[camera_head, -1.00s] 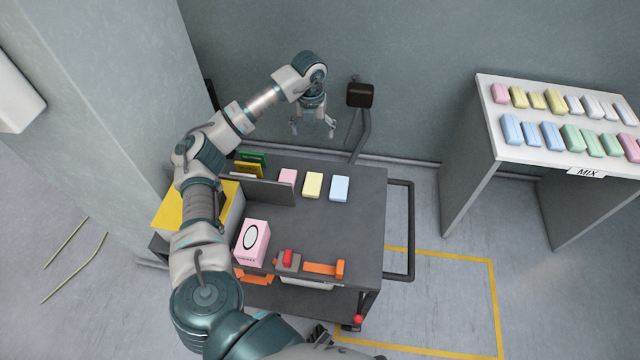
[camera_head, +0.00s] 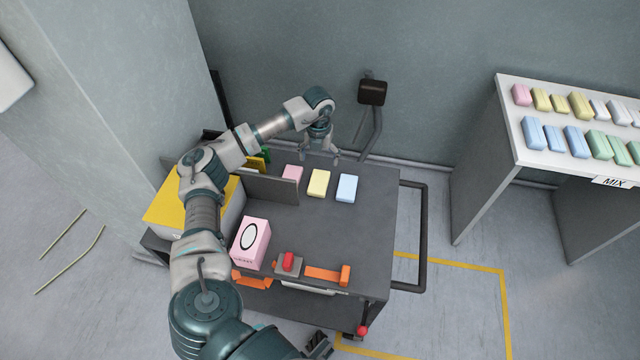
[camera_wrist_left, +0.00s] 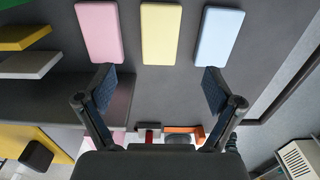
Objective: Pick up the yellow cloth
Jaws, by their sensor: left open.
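The yellow cloth (camera_head: 319,183) is a flat, folded-looking yellow block on the dark cart top (camera_head: 330,225). It lies between a pink one (camera_head: 292,174) and a blue one (camera_head: 347,188), with small gaps. My left gripper (camera_head: 320,157) is open and empty, above the far edge of the cart, just behind the yellow cloth. In the left wrist view the yellow cloth (camera_wrist_left: 160,34) lies upper middle, centred between the two spread fingers (camera_wrist_left: 158,80) and apart from them.
A grey upright divider (camera_head: 270,188) stands left of the cloths. A pink box (camera_head: 250,243), a red button unit (camera_head: 288,263) and an orange item (camera_head: 328,275) are along the near side. A side table (camera_head: 507,110) with several coloured blocks stands right. The middle of the cart is clear.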

